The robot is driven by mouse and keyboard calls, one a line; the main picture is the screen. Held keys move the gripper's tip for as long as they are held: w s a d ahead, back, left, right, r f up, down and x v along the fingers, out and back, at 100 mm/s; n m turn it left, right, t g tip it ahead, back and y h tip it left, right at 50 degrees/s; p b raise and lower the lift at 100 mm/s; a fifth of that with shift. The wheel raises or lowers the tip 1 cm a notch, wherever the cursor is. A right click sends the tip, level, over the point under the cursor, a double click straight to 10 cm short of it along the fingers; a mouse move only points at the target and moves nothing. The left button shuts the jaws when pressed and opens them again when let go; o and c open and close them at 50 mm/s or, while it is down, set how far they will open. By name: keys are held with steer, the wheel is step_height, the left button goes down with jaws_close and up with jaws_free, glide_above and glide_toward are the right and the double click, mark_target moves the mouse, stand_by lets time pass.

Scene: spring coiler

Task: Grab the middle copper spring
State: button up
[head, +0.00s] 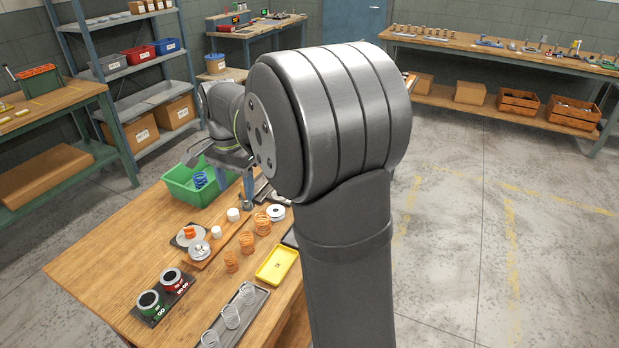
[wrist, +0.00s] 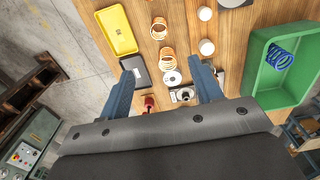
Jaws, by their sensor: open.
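Three copper springs stand in a row on the wooden table in the head view. The middle copper spring (head: 247,243) is between a smaller one (head: 231,261) in front and a larger one (head: 263,223) behind. The middle spring is also in the wrist view (wrist: 159,28), above and beyond my fingertips. The larger spring (wrist: 167,58) is closer to the gap between my fingers there. My gripper (wrist: 167,70) is open and empty, with its two blue fingers spread. In the head view my arm partly hides it.
A yellow tray (head: 277,279) lies right of the springs. A green bin (head: 184,191) holds a blue spring. White and orange pieces stand on a wooden board (head: 213,253) left of the springs. Red and green spools (head: 160,297) and a grey tray with silver springs (head: 249,318) are in front.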

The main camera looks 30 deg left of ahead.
steer(key=m, duration=1.5)
glide_toward(245, 236)
steer(key=f, duration=0.6)
steer(key=shift+s+a+f, duration=0.15)
steer(key=shift+a+f, duration=0.05)
steer(key=shift+f, duration=0.1)
steer(key=shift+d+f, duration=0.2)
steer(key=shift+f, duration=2.5)
steer(key=shift+c, duration=0.2)
steer(key=c, duration=1)
